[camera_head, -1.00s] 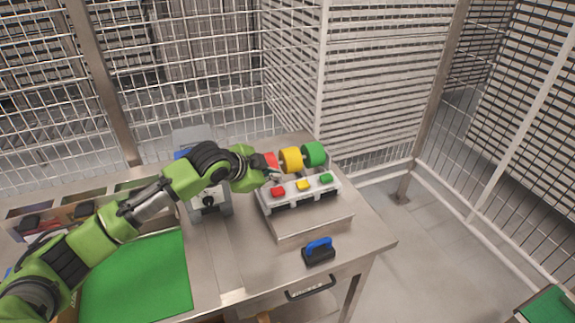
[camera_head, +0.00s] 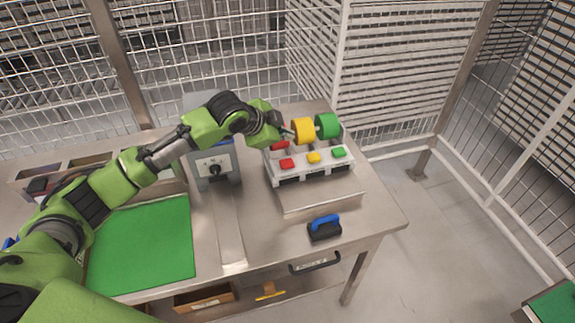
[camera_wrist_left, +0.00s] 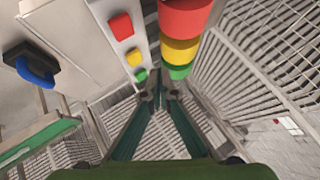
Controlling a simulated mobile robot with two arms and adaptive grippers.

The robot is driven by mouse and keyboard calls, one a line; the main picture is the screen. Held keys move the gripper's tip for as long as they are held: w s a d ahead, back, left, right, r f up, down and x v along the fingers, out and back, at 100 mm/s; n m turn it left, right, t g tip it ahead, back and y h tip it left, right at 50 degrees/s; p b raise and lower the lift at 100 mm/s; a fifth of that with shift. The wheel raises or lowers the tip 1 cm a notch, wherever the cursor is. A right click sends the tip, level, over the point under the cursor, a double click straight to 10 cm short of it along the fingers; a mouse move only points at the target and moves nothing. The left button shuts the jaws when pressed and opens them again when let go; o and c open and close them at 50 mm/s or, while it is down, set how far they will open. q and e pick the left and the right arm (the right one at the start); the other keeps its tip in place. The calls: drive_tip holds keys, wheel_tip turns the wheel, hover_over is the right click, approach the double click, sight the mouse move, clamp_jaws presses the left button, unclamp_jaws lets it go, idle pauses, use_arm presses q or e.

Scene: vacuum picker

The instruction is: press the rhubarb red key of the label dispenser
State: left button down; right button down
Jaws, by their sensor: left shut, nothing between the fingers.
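The label dispenser (camera_head: 318,171) is a pale box on the right part of the steel table. Its front row has a red key (camera_head: 287,163), a yellow key (camera_head: 314,158) and a green key (camera_head: 338,153). The red key also shows in the left wrist view (camera_wrist_left: 121,26), uncovered. Red (camera_head: 279,146), yellow (camera_head: 304,130) and green (camera_head: 327,126) rolls sit behind the keys. My left gripper (camera_head: 287,132) is shut and empty by the red and yellow rolls, apart from the red key. In the wrist view its fingertips (camera_wrist_left: 160,92) meet below the rolls. My right gripper is not in view.
A grey device with a black knob (camera_head: 214,170) stands left of the dispenser. A blue-handled black block (camera_head: 324,227) lies in front of it. A green mat (camera_head: 142,245) and a compartment tray are at left. Mesh fencing closes the back.

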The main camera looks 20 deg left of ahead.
use_arm(q)
drive_tip(key=b, duration=0.5)
hover_over(286, 164)
wheel_tip(286, 164, down, 5)
drive_tip(key=shift+r, duration=0.15)
drive_tip(key=shift+f, duration=1.2)
drive_tip(key=shift+f, duration=0.15)
drive_tip(key=shift+f, duration=0.25)
